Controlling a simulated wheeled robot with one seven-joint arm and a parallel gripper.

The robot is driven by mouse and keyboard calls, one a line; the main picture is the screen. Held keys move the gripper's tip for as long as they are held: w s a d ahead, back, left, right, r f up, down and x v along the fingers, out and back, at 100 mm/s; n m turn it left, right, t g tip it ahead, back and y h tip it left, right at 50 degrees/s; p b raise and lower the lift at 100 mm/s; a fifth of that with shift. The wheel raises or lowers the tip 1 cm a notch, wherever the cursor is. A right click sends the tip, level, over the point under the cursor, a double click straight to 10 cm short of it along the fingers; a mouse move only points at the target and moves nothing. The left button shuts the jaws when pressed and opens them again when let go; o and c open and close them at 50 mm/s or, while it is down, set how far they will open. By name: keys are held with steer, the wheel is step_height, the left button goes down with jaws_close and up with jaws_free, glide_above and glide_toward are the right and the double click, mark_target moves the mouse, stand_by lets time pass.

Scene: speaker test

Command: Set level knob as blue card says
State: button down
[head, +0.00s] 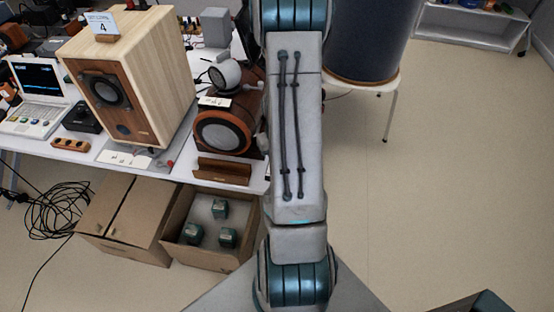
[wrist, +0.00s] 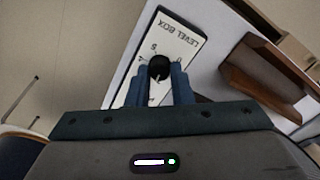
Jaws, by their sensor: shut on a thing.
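The level box (wrist: 184,38) is a white panel in the wrist view, its lettering seen upside down. Its round black knob (wrist: 159,66) has a few marks around it, including a 5. My gripper (wrist: 160,73) is shut on the knob, with one blue finger on each side. The fingers cover part of the scale, and I cannot tell which mark the knob points at. A card (head: 102,22) on the tall wooden speaker (head: 150,65) reads "SET LEVEL 4"; it looks pale, and its blue is hard to make out. My arm hides the level box in the head view.
A brown wooden stand (wrist: 262,72) is right of the level box. A round-fronted speaker (head: 222,132) stands on the white table (head: 50,147). Below are cardboard boxes (head: 125,215) and cables (head: 48,212). A dark drum (head: 365,45) stands on a white stool.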

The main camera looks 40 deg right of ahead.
steer(key=m+b, duration=0.1)
steer(key=m, duration=0.3)
steer(key=shift+d+m+b, duration=0.1)
steer(key=shift+m+b, duration=0.3)
steer(key=m, duration=0.4)
steer(key=shift+b, duration=0.3)
steer(key=m, duration=0.5)
steer(key=shift+r+p, duration=0.1)
steer(key=shift+p, duration=0.2)
steer(key=shift+s+m+p, duration=0.1)
steer(key=shift+m+p, duration=0.3)
steer(key=shift+m, duration=1.4)
steer(key=c, duration=1.3)
jaws_free()
